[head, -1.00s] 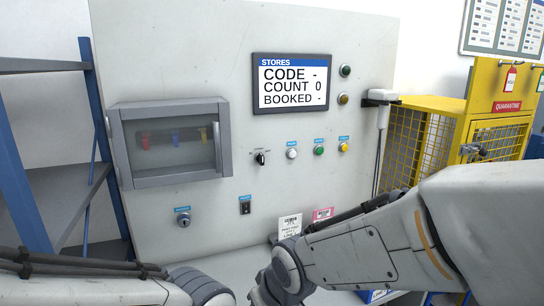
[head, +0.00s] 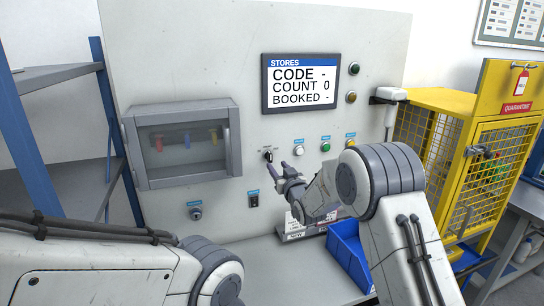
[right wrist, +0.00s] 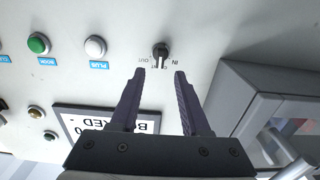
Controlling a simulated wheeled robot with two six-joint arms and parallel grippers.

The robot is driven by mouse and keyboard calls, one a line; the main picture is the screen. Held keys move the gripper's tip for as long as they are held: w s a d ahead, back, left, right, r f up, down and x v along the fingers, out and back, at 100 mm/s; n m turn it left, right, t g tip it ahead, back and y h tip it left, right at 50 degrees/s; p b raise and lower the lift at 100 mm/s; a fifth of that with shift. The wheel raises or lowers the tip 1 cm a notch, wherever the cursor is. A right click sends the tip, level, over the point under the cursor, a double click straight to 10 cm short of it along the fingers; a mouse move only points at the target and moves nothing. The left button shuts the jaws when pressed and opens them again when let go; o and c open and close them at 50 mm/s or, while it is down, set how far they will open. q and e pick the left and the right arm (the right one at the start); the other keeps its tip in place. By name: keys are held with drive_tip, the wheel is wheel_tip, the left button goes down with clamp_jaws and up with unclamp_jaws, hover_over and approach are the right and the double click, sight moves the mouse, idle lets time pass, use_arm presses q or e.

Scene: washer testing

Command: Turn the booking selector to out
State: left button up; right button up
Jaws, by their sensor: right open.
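The booking selector is a small black knob (head: 268,156) on the white panel, below the display. In the right wrist view, which is upside down, the knob (right wrist: 161,52) shows just beyond my fingertips. Its handle looks roughly upright there, with IN printed to the right, OUT to the left and a half-hidden middle word. My right gripper (head: 282,170) is open and empty, its two dark fingers pointing at the panel close to the knob; it also shows in the right wrist view (right wrist: 158,74). My left gripper is out of view; only my left arm shows.
The display (head: 300,82) reads CODE -, COUNT 0, BOOKED -. White (head: 299,151), green (head: 326,147) and yellow (head: 350,143) buttons sit right of the selector. A glass-fronted box (head: 184,145) juts out left. A blue bin (head: 348,255) stands on the bench below.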

sight(271, 158)
drive_tip(key=shift+p+x, duration=1.15)
drive_tip(key=shift+x, duration=1.95)
clamp_jaws()
